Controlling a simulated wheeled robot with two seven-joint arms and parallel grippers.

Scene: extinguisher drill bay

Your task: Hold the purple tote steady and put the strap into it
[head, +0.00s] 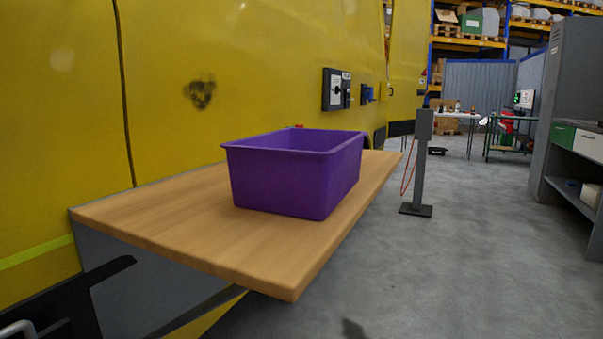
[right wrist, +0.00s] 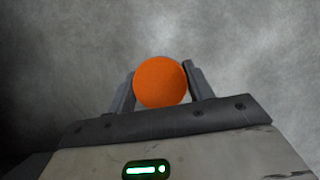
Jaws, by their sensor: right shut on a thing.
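The purple tote (head: 275,182) stands upright on a wooden shelf (head: 160,220) in the head view. Its inside floor is hidden by its near wall. Dark parts of my left arm (head: 65,305) show at the lower left, short of the shelf and apart from the tote; its fingers are not clear enough to judge. In the right wrist view my right gripper (right wrist: 160,88) is shut on an orange round thing (right wrist: 160,82), seen end-on, which looks like the rolled strap. My right gripper is outside the head view.
The shelf is fixed against a yellow wall (head: 180,60), with bare wood left of and in front of the tote. A grey post (head: 421,160) stands on the floor beyond the shelf. A grey cabinet (head: 575,130) is at the right. The floor between is open.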

